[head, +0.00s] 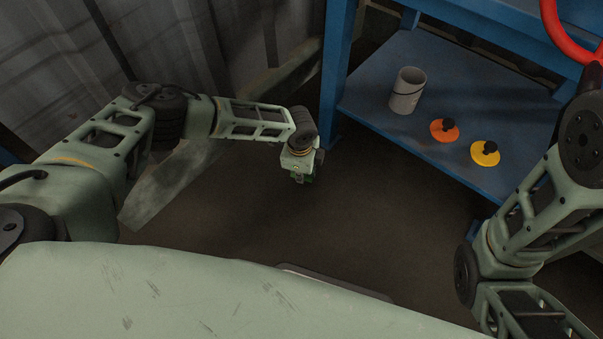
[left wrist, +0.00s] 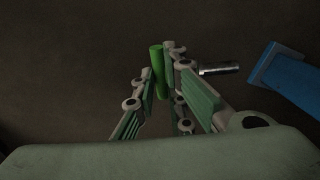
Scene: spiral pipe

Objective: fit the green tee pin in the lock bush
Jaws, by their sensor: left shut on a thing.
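The green bar of the tee pin (left wrist: 157,70) stands between the fingers of my left gripper (left wrist: 157,82) in the left wrist view. The gripper is shut on it. A short metal rod (left wrist: 219,69) sticks out to the right beyond the fingers; it looks like the pin's shaft, but the joint is hidden behind a finger. In the head view my left gripper (head: 304,177) hangs over the dark floor, left of the blue shelf, and hides most of the pin. I cannot make out the lock bush. My right arm shows at the right, but its gripper is out of view.
A blue shelf (head: 372,95) holds a grey can (head: 407,91), an orange disc (head: 444,131) and a yellow disc (head: 485,154), both with black knobs. A blue post (head: 336,70) stands near my left gripper. A red ring (head: 566,35) is at top right. Floor below is clear.

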